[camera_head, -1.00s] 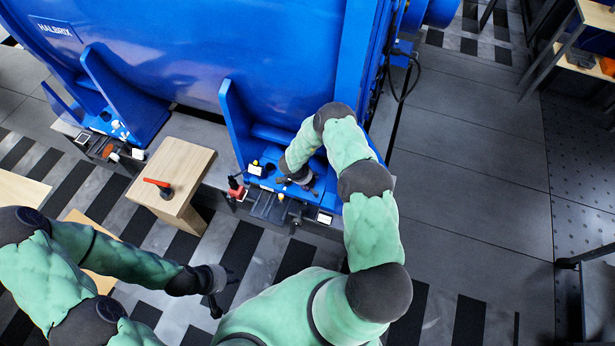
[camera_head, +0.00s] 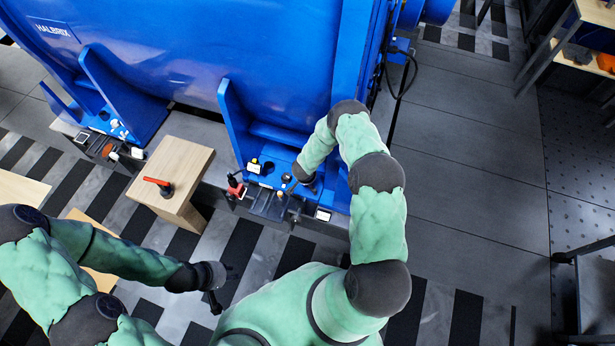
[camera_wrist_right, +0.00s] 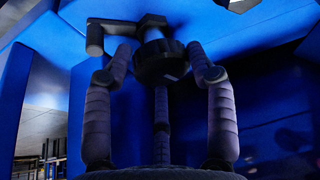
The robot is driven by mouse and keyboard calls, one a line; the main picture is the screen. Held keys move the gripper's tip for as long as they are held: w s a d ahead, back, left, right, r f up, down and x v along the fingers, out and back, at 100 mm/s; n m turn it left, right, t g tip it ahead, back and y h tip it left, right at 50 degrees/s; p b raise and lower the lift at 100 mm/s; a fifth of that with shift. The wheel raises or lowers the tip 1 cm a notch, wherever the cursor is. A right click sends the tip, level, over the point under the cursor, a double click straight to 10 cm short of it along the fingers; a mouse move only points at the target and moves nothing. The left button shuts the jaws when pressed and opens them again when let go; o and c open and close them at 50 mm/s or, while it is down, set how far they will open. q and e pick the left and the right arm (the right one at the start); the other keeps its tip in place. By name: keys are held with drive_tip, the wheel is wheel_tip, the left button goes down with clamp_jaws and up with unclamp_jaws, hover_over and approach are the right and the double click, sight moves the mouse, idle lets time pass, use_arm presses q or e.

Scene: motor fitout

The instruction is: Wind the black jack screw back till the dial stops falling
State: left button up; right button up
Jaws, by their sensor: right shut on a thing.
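The black jack screw (camera_wrist_right: 160,63) shows in the right wrist view as a dark ribbed knob with a bar-like piece above it. My right gripper (camera_wrist_right: 160,78) has its purple-grey fingers closed around the knob. In the head view my right gripper (camera_head: 308,184) is over the blue motor foot and hides most of the screw. A small white-faced box (camera_head: 254,168) stands on the foot and another (camera_head: 323,215) at its front edge; whether either is the dial, and any reading, is too small to tell. My left gripper (camera_head: 217,289) is open and empty over the striped floor.
The large blue motor (camera_head: 200,60) fills the back. A red clamp-like item (camera_head: 235,189) and a dark tray (camera_head: 265,206) sit left of my right gripper. A wooden stand (camera_head: 185,162) carries an orange-handled tool (camera_head: 162,185).

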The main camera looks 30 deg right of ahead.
drive_tip(key=shift+w+d+r, duration=0.1)
drive_tip(key=shift+w+r, duration=0.2)
drive_tip(key=shift+w, duration=0.15)
drive_tip(key=o, duration=1.1)
drive_tip(key=shift+s, duration=0.1)
drive_tip(key=shift+s+f, duration=0.1)
drive_tip(key=v, duration=1.2)
drive_tip(key=shift+a, duration=0.2)
idle(0.4)
